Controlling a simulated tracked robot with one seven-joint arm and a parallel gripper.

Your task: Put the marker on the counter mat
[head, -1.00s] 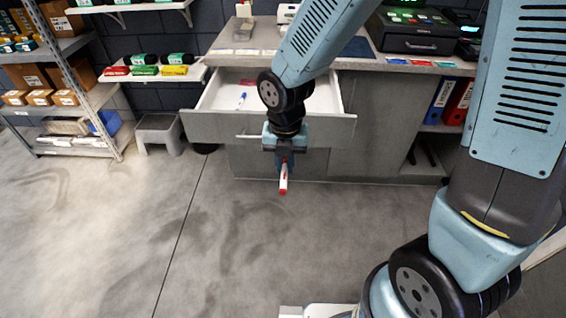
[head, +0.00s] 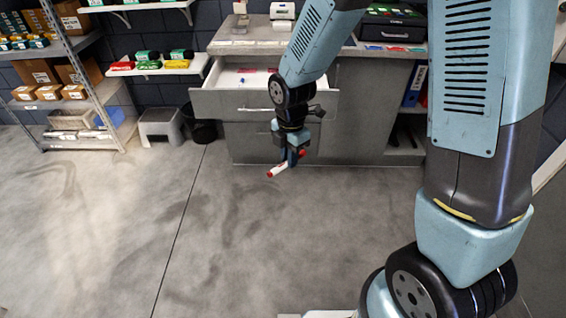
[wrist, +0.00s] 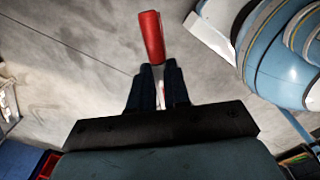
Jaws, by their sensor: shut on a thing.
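The marker (head: 279,170) is white with red ends. My gripper (head: 290,160) is shut on it and holds it in the air in front of the open drawer, above the floor. The marker is tilted, its lower end towards the left. In the wrist view its red end (wrist: 152,37) sticks out beyond the fingertips of my gripper (wrist: 160,78), and a little white shows between the fingers. The counter (head: 345,72) stands behind. I cannot clearly make out the counter mat now; my arm covers part of the counter top.
An open drawer (head: 240,105) juts from the counter below its top. A cash register (head: 393,27) and a white device (head: 282,11) stand on the counter. A grey step stool (head: 160,127) and a dark bin (head: 203,128) stand to the left. The floor in front is clear.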

